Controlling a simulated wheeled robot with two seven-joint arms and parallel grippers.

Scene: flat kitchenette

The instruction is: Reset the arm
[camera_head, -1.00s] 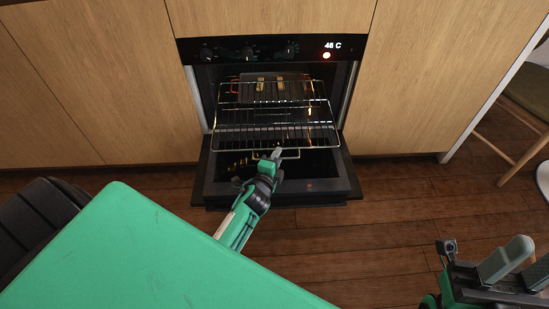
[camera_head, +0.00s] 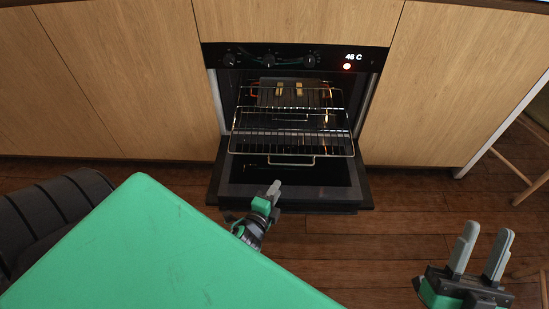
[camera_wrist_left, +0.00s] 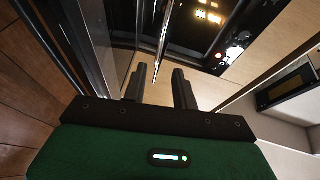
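My left gripper (camera_head: 275,187) is in front of the oven, over the lowered door, below and apart from the pulled-out wire rack's front handle. In the left wrist view its two fingers (camera_wrist_left: 160,85) stand apart with nothing between them. My right gripper (camera_head: 481,250) is at the lower right, fingers pointing up, apart and empty, over the wooden floor.
The oven door (camera_head: 290,192) is folded down. The wire rack (camera_head: 290,143) sticks out above it. A dark tray (camera_head: 278,93) with pale pieces sits deeper inside. Wooden cabinets (camera_head: 130,80) flank the oven.

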